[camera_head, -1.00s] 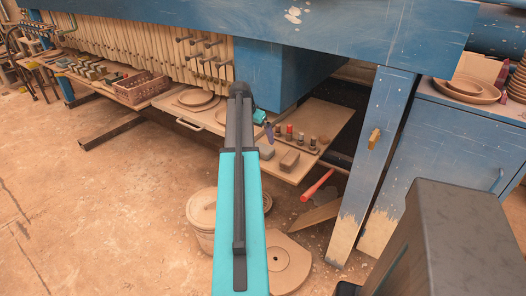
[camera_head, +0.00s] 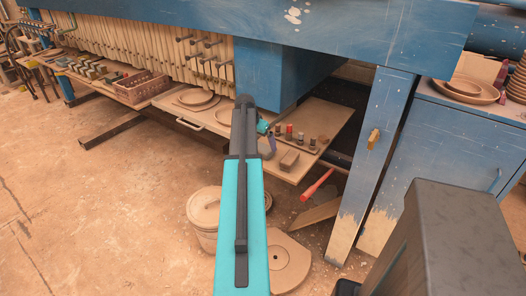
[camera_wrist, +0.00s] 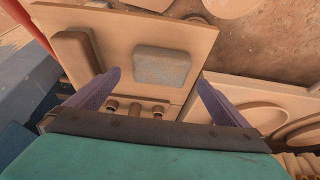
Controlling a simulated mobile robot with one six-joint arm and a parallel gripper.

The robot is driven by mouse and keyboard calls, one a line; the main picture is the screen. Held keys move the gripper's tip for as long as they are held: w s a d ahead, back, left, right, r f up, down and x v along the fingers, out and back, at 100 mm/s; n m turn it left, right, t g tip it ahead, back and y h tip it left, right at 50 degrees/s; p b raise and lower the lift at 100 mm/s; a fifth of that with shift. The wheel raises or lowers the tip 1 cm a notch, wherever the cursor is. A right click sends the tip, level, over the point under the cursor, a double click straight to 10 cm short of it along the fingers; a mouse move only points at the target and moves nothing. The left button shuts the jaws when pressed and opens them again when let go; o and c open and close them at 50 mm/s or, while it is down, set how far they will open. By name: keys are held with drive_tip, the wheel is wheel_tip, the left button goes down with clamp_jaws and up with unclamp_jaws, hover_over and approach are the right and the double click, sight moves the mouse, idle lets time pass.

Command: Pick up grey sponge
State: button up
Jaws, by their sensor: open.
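The grey sponge (camera_wrist: 162,67) is a rounded rectangular block lying flat on a light board (camera_wrist: 125,25) in the wrist view. My gripper (camera_wrist: 158,77) is open, with one purple-grey finger to each side of the sponge in the picture. The fingertips appear level with its near part, and the gap between them is wider than the sponge. I see no contact; the height above the board is hard to tell. In the head view my gripper (camera_head: 267,147) is over the shelf board and hides most or all of the sponge.
A brown block (camera_wrist: 77,53) lies beside the sponge, close to the left finger. Several small bottles (camera_head: 300,137) stand in a row behind. A tray with plates (camera_head: 197,98) is to the left. The blue press beam (camera_head: 290,75) overhangs the shelf.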

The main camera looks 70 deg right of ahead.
sight(263, 147)
drive_tip(key=shift+p+x, duration=0.75)
drive_tip(key=shift+x, duration=1.75)
drive_tip(key=c, duration=1.2)
drive_tip(key=shift+r, duration=0.1)
drive_tip(key=shift+r+b, duration=0.6)
drive_tip(key=shift+r, duration=0.9)
drive_tip(key=shift+s+a+r, duration=0.1)
drive_tip(key=shift+a+r, duration=0.05)
drive_tip(key=shift+a, duration=0.15)
drive_tip(key=s+a+b, duration=0.1)
drive_tip(key=a, duration=0.3)
drive_tip(key=s+a+r+b, duration=0.1)
drive_tip(key=s+a, duration=0.1)
drive_tip(key=a, duration=0.3)
drive_tip(key=s+a+b, duration=0.1)
drive_tip(key=s+a, duration=0.1)
drive_tip(key=a, duration=0.3)
drive_tip(key=shift+s+a+r, duration=0.2)
drive_tip(key=shift+r, duration=0.05)
